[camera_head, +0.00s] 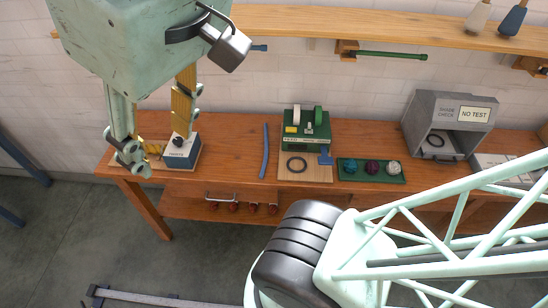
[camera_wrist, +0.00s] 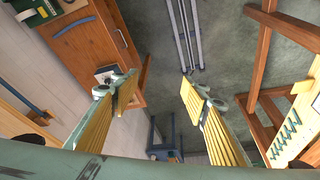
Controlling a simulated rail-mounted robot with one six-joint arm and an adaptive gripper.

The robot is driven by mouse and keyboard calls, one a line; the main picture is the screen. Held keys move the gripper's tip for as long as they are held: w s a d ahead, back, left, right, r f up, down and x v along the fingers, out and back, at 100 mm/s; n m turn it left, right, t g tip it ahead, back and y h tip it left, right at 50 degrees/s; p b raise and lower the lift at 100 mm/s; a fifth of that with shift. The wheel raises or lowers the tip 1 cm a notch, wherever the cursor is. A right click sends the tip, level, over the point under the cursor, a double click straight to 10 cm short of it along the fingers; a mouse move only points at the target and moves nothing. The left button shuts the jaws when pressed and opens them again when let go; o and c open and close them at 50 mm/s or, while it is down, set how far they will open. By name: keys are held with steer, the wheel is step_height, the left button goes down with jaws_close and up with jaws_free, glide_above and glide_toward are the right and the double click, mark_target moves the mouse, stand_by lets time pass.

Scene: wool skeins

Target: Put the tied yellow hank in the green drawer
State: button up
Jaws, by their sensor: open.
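A small yellow coiled bundle (camera_head: 152,149), perhaps the tied yellow hank, lies at the left end of the wooden bench, partly hidden by my gripper. My gripper (camera_head: 156,138) is open, its two yellow-padded fingers wide apart, hanging over the bench's left end in the head view. In the wrist view my open gripper (camera_wrist: 158,84) has nothing between its fingers but the floor beyond. I cannot make out a green drawer for sure; a green unit (camera_head: 306,133) stands on the bench's middle, and part of it shows in the wrist view (camera_wrist: 32,12).
A dark blue and white block (camera_head: 182,153) stands beside the yellow bundle. A blue strip (camera_head: 265,150), a green tray (camera_head: 371,171) of yarn balls and a grey "NO TEST" box (camera_head: 449,124) lie along the bench. A shelf (camera_head: 350,26) runs above.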

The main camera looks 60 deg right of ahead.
steer(key=shift+o, duration=0.5)
steer(key=shift+d+f, duration=0.1)
steer(key=shift+f, duration=0.3)
steer(key=w+d+f+t+h, duration=0.1)
steer(key=w+d, duration=0.5)
steer(key=w, duration=0.4)
steer(key=w+d+f+h, duration=0.1)
steer(key=w+d+h, duration=0.1)
steer(key=w+d, duration=0.7)
steer(key=w+d+f+n+t+b, duration=0.1)
steer(key=w+d+f, duration=0.2)
steer(key=w+f, duration=0.35)
steer(key=w+d+f+n, duration=0.1)
steer(key=w+d+f, duration=0.25)
steer(key=w, duration=0.55)
steer(key=w+d+f+n+t+b, duration=0.1)
steer(key=w+d+f, duration=0.3)
steer(key=w, duration=0.3)
steer(key=w+d+f+y, duration=0.2)
steer(key=w+f, duration=0.3)
steer(key=f, duration=0.4)
steer(key=n+t+y, duration=0.1)
steer(key=n+y, duration=0.1)
steer(key=y, duration=0.3)
glide_toward(148, 146)
steer(key=shift+a+b+v, duration=0.1)
steer(key=shift+b+v, duration=0.1)
steer(key=shift+v, duration=0.55)
steer(key=shift+a+b+v, duration=0.15)
steer(key=shift+v, duration=0.6)
